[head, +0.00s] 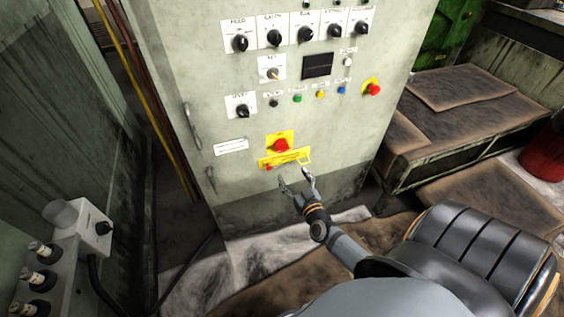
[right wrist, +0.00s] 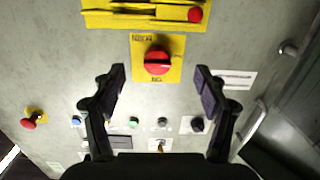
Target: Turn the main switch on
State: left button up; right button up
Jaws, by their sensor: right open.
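The main switch (head: 281,145) is a red rotary knob on a square yellow plate, low on the front of the grey control cabinet. It also shows in the right wrist view (right wrist: 157,62), where the picture is upside down and a dark bar crosses the knob. My right gripper (head: 297,178) is open and empty, just below the switch in the head view. In the right wrist view the two fingertips (right wrist: 160,74) stand either side of the knob, apart from it. My left gripper is not in view.
A yellow bracket (head: 285,158) with a small red knob sits just under the switch. Above are several black dials, coloured buttons and a red emergency stop (head: 373,89). A cabinet handle (head: 192,127) is at the left. A low bench (head: 440,158) stands at the right.

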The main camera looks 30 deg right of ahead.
aim_at(283, 150)
jog(key=shift+m+t+h, duration=0.3)
jog(key=shift+h, duration=0.1)
jog(key=w+r, duration=0.1)
jog(key=w, duration=0.1)
jog(key=w+d+r, duration=0.1)
jog(key=w, duration=0.1)
jog(key=w+b, duration=0.1)
jog(key=w, duration=0.1)
jog(key=shift+w+d+r, duration=0.35)
jog(key=shift+w+r, duration=0.05)
jog(key=x, duration=0.2)
jog(key=shift+w+d+b, duration=0.1)
jog(key=shift+w+b, duration=0.3)
jog(key=shift+w+d, duration=0.15)
jog(key=shift+w, duration=0.5)
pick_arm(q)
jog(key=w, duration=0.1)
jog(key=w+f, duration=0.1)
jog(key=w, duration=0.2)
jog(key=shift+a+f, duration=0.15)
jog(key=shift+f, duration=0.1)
pick_arm(e)
jog(key=c, duration=1.2)
